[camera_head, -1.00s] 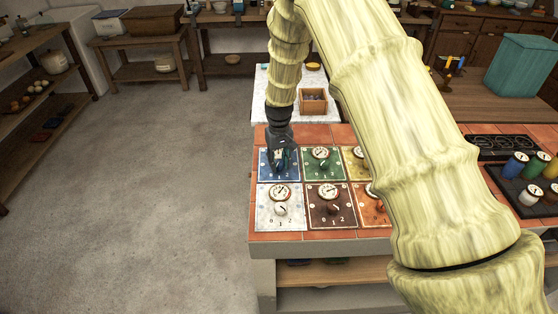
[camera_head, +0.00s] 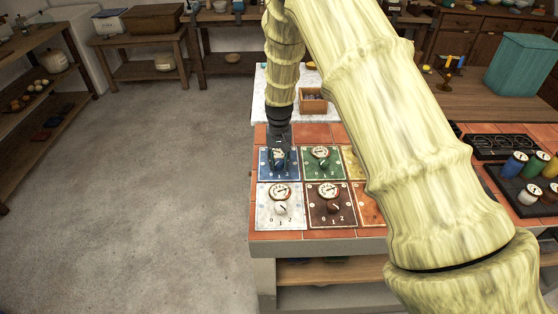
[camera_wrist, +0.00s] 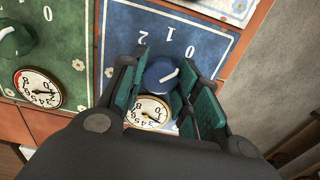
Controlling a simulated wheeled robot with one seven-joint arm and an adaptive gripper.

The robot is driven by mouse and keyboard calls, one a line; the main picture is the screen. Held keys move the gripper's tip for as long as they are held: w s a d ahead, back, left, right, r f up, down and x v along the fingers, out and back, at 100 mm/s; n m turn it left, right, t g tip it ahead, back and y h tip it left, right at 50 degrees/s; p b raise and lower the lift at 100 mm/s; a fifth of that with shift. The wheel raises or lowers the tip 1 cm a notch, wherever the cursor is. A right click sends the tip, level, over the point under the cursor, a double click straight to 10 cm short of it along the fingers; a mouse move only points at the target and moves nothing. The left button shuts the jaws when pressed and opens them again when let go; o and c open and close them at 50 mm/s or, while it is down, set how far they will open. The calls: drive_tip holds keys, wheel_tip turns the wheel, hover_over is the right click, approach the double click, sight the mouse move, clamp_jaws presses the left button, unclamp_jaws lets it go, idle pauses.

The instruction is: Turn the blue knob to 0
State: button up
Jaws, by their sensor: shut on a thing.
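The blue knob (camera_wrist: 158,76) sits on the blue panel (camera_wrist: 205,38), which is marked 0, 1 and 2 and shows upside down in the wrist view. The knob's white pointer line is aimed up and right there, roughly toward the 0. A round white gauge (camera_wrist: 148,112) lies just below the knob. My gripper (camera_wrist: 160,80) has its green-padded fingers on either side of the knob, shut on it. In the head view my gripper (camera_head: 278,157) is over the blue panel (camera_head: 264,170) and hides most of its knob.
A green panel (camera_head: 335,171) with its own knob and gauge is right of the blue one. A white panel (camera_head: 263,210) and a brown panel (camera_head: 343,217) lie in front. My arm hides part of the panels at right. Open floor (camera_head: 150,190) is at left.

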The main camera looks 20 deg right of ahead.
sight(279, 161)
drive_tip(key=shift+w+r, duration=0.3)
drive_tip(key=o, duration=1)
drive_tip(key=shift+s+f, duration=0.1)
drive_tip(key=shift+s, duration=0.1)
drive_tip(key=shift+f, duration=0.1)
wheel_tip(279, 161, up, 12)
drive_tip(key=shift+r, duration=0.1)
